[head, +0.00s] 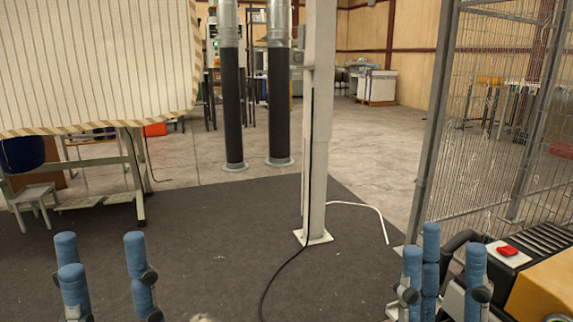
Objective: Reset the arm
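My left gripper (105,265) shows at the bottom left of the head view, its blue fingers pointing up and spread apart with nothing between them. My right gripper (446,265) shows at the bottom right in the same upright pose, its blue fingers also apart and empty. The arms behind both grippers are cut off by the lower edge. Neither gripper touches anything that I can see.
A striped cloth (95,65) hangs at the upper left above a metal table frame (135,175). Two dark pipes (232,110) and a pale post (318,150) stand ahead. A mesh fence (490,130) and yellow machine (550,290) lie right. The dark mat (210,240) between is mostly clear.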

